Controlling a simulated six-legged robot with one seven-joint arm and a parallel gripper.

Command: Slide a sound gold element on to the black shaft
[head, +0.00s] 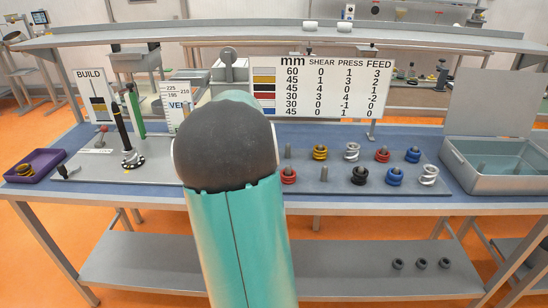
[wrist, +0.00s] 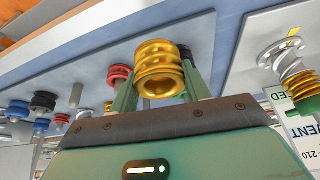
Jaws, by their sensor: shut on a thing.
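A gold ribbed element (wrist: 160,70) is held between the two green fingers of my gripper (wrist: 160,84) in the wrist view. A dark cylindrical thing shows just behind its right side; I cannot tell what it is. The black shaft (head: 118,120) stands slightly tilted at the left of the bench in the head view, on a dark round foot, beside a green post (head: 136,110). Another gold element (head: 320,153) sits on the peg board. My own arm hides the middle of the bench and my gripper in the head view.
The peg board holds red, silver, blue and black elements (head: 360,175) and bare pegs. A purple tray (head: 40,162) with gold and dark pieces lies far left. A grey open box (head: 510,180) stands right. A BUILD card (head: 92,88) and number chart (head: 320,112) stand behind.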

